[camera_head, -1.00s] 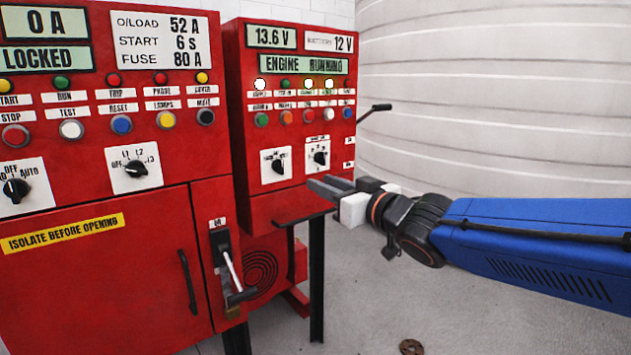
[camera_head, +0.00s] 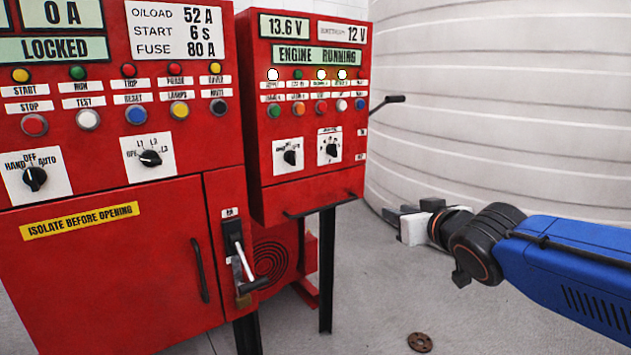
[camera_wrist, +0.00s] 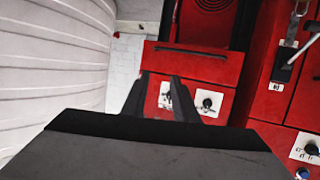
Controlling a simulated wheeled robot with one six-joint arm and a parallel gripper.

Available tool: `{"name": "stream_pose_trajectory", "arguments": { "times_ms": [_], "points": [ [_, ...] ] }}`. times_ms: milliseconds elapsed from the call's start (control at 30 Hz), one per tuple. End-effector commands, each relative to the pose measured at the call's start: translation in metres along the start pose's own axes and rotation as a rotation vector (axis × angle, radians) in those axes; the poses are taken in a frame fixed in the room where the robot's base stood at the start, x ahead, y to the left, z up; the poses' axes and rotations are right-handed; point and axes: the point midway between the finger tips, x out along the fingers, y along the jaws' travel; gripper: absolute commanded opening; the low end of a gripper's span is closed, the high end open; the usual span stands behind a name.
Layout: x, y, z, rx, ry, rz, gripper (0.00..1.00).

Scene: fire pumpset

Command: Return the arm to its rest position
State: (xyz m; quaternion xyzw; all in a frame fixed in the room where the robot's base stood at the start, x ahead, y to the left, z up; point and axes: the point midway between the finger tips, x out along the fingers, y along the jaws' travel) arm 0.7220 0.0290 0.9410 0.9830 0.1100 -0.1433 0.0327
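My blue arm (camera_head: 575,255) reaches in from the right in the head view. My gripper (camera_head: 396,211) is held in the air right of the red engine panel, in front of the pale ribbed tank. It is apart from both and holds nothing. In the wrist view my gripper (camera_wrist: 161,77) shows two dark fingers with a gap between them. The engine panel's rotary knobs show beyond the fingers in that view.
The red engine panel (camera_head: 262,140) stands on dark legs beside a larger red cabinet (camera_head: 110,265). A black lever (camera_head: 387,102) sticks out from the engine panel's right side. The pale tank (camera_head: 500,100) fills the back right. Grey floor lies below my gripper, with a brown disc (camera_head: 420,342) on it.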

Motion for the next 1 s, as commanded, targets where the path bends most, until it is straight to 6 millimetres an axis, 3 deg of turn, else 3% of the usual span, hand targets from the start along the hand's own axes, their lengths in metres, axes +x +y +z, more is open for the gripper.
{"name": "stream_pose_trajectory", "arguments": {
  "times_ms": [100, 200, 333, 500, 700, 1000],
  "points": [
    [-0.026, 0.036, 0.047, 0.026, -0.153, 0.111, 0.27],
    [-0.053, 0.055, 0.091, 0.051, -0.297, 0.173, 0.27],
    [-0.094, 0.065, 0.148, 0.09, -0.49, 0.214, 0.27],
    [-0.146, 0.056, 0.207, 0.14, -0.708, 0.201, 0.27],
    [-0.181, 0.041, 0.24, 0.174, -0.843, 0.16, 0.27],
    [-0.186, 0.038, 0.245, 0.178, -0.865, 0.151, 0.27]
  ]
}}
